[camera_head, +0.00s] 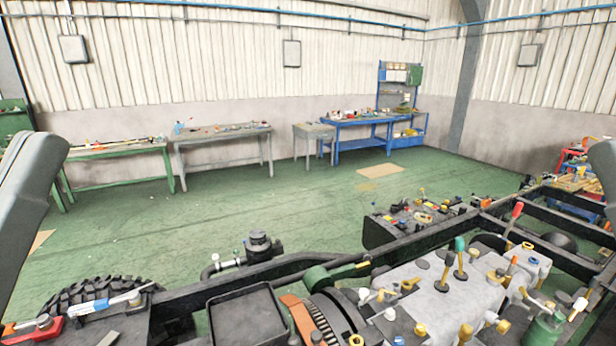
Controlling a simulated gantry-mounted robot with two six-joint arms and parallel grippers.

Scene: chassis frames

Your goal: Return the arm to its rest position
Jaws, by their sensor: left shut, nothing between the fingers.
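A grey link of my left arm (30,185) comes in at the left edge, raised above the floor. A small part of my right arm (606,165) shows at the right edge. No gripper fingers can be made out on either side. Both arm parts appear apart from the chassis frame (190,297), which crosses the lower part of the view.
Tools, one with a red handle (35,330), lie at bottom left. Workbenches (220,135) line the back wall. The green floor (200,215) between is mostly clear.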

